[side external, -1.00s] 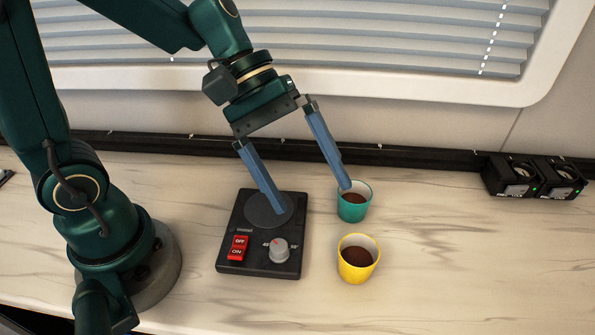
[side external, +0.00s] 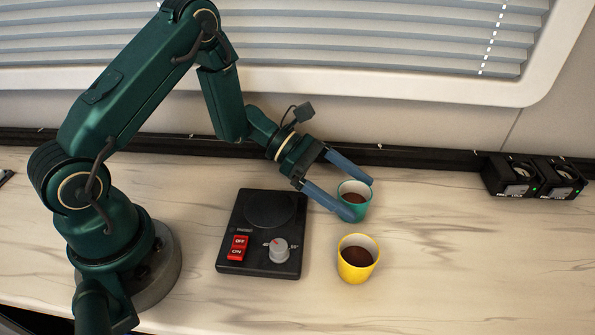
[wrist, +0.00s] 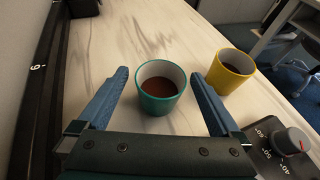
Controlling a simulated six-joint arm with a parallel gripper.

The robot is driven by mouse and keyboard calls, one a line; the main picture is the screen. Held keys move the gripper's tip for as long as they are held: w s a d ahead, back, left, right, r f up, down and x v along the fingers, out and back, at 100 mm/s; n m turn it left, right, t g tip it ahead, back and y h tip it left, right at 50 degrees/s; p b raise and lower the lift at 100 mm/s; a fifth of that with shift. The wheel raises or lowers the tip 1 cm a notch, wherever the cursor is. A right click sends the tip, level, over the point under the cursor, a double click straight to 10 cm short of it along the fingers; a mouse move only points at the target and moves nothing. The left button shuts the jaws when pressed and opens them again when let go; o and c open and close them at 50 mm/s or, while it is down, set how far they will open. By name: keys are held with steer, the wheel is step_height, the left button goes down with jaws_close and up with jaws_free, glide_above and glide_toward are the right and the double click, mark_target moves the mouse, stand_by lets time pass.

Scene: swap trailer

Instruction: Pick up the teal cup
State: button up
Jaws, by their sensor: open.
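The teal cup (side external: 354,211) stands upright on the counter with dark brown contents; it also shows in the wrist view (wrist: 158,104). My gripper (side external: 362,198) is open, with one blue finger on each side of the cup. In the wrist view my gripper (wrist: 159,76) has the cup centred between its fingers, with gaps visible on both sides. In the side view the near finger covers part of the cup's left side. Whether the fingertips reach past the cup's middle is hard to tell.
A yellow cup (side external: 357,266) with dark contents stands close in front of the teal cup. A black hot plate (side external: 232,258) with a red switch and a grey knob lies to the left. Black devices (side external: 511,180) stand at the far right. Counter to the right is clear.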

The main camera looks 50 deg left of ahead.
steer(key=shift+x, duration=2.05)
steer(key=shift+c, duration=0.3)
steer(key=c, duration=1.4)
steer(key=shift+r, duration=0.1)
